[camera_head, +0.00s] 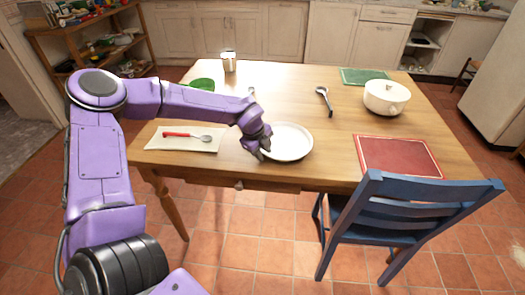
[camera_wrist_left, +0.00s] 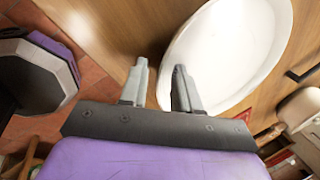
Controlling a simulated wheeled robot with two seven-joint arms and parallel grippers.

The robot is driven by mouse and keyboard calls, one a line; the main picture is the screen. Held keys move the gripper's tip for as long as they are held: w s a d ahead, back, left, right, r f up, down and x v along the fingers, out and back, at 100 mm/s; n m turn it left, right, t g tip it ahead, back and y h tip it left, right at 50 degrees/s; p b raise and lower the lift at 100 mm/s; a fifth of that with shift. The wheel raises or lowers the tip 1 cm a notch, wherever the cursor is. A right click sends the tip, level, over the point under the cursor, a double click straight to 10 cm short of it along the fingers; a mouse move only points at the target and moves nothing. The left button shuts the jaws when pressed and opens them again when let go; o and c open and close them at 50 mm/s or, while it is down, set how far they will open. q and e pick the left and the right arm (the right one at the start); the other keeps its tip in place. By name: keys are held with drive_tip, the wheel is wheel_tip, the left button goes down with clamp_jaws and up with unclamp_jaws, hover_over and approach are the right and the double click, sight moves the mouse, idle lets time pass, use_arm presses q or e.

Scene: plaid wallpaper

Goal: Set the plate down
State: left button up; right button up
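The white round plate (camera_head: 290,143) appears to lie flat on the wooden table near its front edge. My left gripper (camera_head: 262,152) is at the plate's left rim. In the left wrist view the plate (camera_wrist_left: 235,50) fills the upper right. The fingers of my left gripper (camera_wrist_left: 160,88) stand apart there, with a clear gap. The right finger overlaps the plate and the left finger is outside its rim. I cannot tell whether a finger touches it. My right gripper is not in view.
The wooden table (camera_head: 285,92) carries a white mat with a red-handled spoon (camera_head: 187,135), a green bowl (camera_head: 203,84), a metal cup (camera_head: 229,61), a ladle (camera_head: 325,99), a white pot (camera_head: 386,97), a green mat (camera_head: 364,76) and a red mat (camera_head: 397,156). A blue chair (camera_head: 400,215) stands in front.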

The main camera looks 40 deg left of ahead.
use_arm(q)
drive_tip(key=v, duration=1.2)
drive_tip(key=shift+a+r, duration=0.1)
